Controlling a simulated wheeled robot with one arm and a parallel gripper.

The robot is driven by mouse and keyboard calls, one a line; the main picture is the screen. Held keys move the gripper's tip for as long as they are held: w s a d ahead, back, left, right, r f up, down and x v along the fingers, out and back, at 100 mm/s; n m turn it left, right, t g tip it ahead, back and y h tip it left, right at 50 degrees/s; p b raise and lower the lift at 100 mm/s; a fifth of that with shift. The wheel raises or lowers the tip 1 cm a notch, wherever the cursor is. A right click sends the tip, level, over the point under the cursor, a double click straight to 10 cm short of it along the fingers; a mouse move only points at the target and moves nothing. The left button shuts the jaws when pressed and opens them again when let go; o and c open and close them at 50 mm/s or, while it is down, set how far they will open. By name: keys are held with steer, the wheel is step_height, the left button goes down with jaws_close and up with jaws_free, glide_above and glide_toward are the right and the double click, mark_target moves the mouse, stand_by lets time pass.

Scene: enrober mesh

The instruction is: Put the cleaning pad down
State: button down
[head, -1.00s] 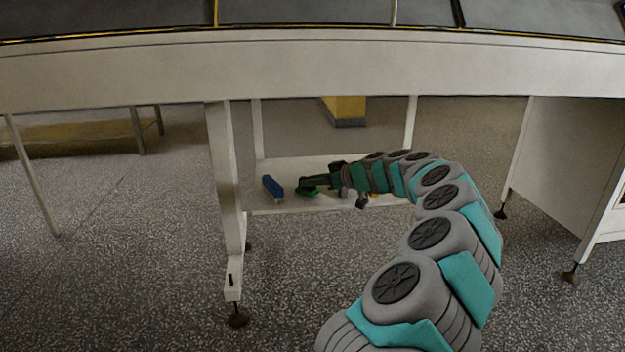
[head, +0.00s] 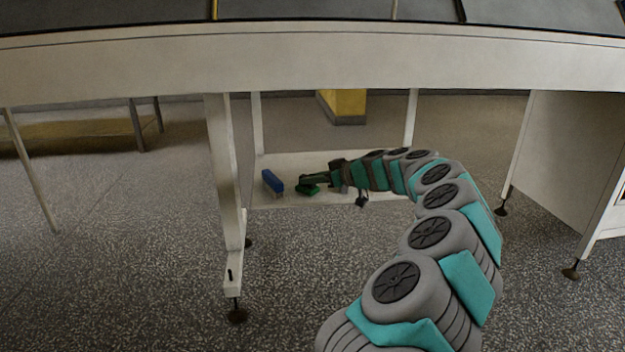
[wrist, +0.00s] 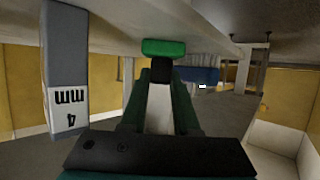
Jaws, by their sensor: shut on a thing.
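The cleaning pad is a green block (head: 308,189) with a dark grip, low over the pale shelf (head: 266,202) under the long table. In the wrist view the green pad (wrist: 163,48) is at top centre, its black grip between my fingertips. My gripper (head: 304,181) is shut on that grip. The pad is at or just above the shelf surface; I cannot tell whether it touches. The underside of the pad is hidden.
A blue block (head: 272,181) with a paler lower part lies on the shelf left of the pad. A grey block marked "4 mm" (wrist: 65,75) stands near my gripper. A table leg (head: 226,180) rises left of the shelf, and the table top overhangs it.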

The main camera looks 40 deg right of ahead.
steer(key=c, duration=0.6)
jaws_free()
